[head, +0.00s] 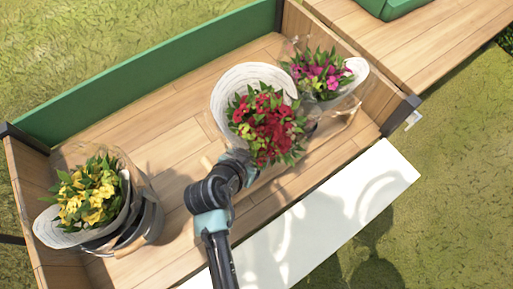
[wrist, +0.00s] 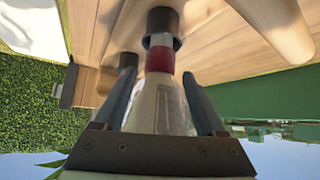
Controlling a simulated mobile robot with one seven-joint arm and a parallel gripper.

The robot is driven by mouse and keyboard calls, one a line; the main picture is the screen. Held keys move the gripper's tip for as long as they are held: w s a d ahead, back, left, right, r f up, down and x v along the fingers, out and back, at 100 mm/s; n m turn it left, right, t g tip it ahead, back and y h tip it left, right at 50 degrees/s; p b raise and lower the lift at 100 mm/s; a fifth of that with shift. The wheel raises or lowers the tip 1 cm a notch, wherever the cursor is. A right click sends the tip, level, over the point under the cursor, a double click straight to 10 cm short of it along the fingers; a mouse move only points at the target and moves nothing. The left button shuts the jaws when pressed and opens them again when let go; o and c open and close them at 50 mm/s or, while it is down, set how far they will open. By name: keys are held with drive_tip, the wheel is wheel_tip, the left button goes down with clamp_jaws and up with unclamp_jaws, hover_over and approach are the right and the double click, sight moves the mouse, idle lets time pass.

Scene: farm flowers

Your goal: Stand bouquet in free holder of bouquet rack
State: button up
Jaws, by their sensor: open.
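The red bouquet (head: 265,122) in white wrap stands in the middle of the wooden cart bed in the head view. In the wrist view its pale wrapped lower part (wrist: 160,108), with a red band, lies between the fingers of my gripper (wrist: 162,92). The fingers are open, with a gap on each side. The narrow end meets a dark ring-shaped holder (wrist: 162,22); how deep it sits is unclear. A second dark holder part (wrist: 128,61) is beside it. The pink bouquet (head: 318,73) stands just right of the red one. Most of the rack is hidden under the flowers.
A yellow bouquet (head: 88,192) leans in a grey bucket (head: 150,222) at the left. The green back wall (head: 150,72) and wooden end walls bound the bed. A white panel (head: 320,212) lies along the front. Bare floor (head: 165,140) lies left of my arm.

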drive_tip(key=p+v, duration=0.1)
drive_tip(key=v, duration=0.8)
drive_tip(key=shift+p, duration=0.4)
